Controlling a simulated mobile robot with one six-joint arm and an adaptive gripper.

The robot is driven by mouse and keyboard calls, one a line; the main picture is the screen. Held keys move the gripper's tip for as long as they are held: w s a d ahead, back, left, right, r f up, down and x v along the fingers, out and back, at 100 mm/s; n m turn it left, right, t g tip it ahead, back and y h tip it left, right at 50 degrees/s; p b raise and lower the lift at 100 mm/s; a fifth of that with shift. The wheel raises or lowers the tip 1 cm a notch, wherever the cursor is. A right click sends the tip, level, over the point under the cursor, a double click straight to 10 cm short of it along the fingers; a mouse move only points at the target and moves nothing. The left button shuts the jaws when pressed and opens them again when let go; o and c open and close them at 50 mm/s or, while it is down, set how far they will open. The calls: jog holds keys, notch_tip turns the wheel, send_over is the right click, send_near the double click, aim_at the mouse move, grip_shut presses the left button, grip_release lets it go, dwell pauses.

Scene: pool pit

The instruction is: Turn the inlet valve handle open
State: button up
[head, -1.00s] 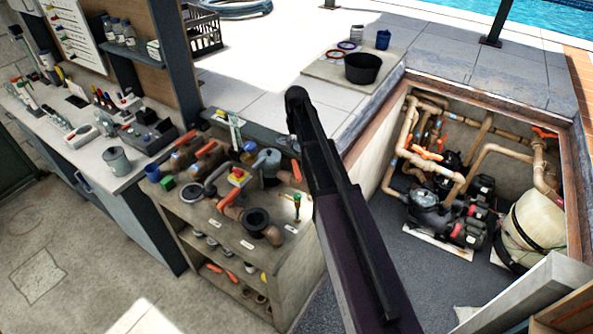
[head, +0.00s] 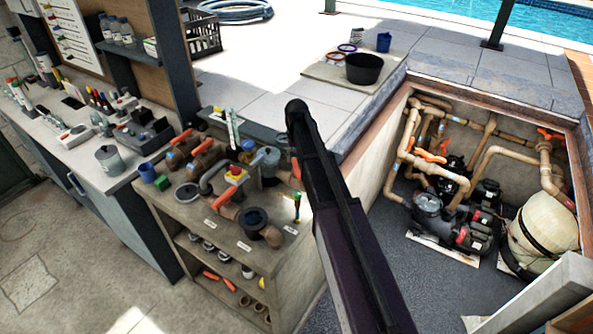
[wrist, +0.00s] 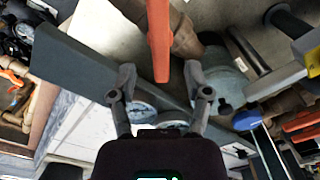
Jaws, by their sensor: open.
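An orange valve handle (wrist: 159,40) on a brown pipe fitting (wrist: 185,35) hangs into the wrist view from the top. My gripper (wrist: 160,70) is open there. The handle's end shows between the two fingers, with a gap on both sides; I cannot tell whether it is at fingertip depth. In the head view, an orange handle (head: 296,168) stands at the right end of the bench, just left of my arm, and seems to be the same one. My arm hides the gripper there.
Gauges (wrist: 142,110) show behind my fingers. The pit with pumps (head: 428,205) lies right.

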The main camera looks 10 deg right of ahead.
aim_at(297, 166)
jog(key=shift+f+b, duration=1.95)
jog(key=shift+f, duration=0.25)
grip_shut()
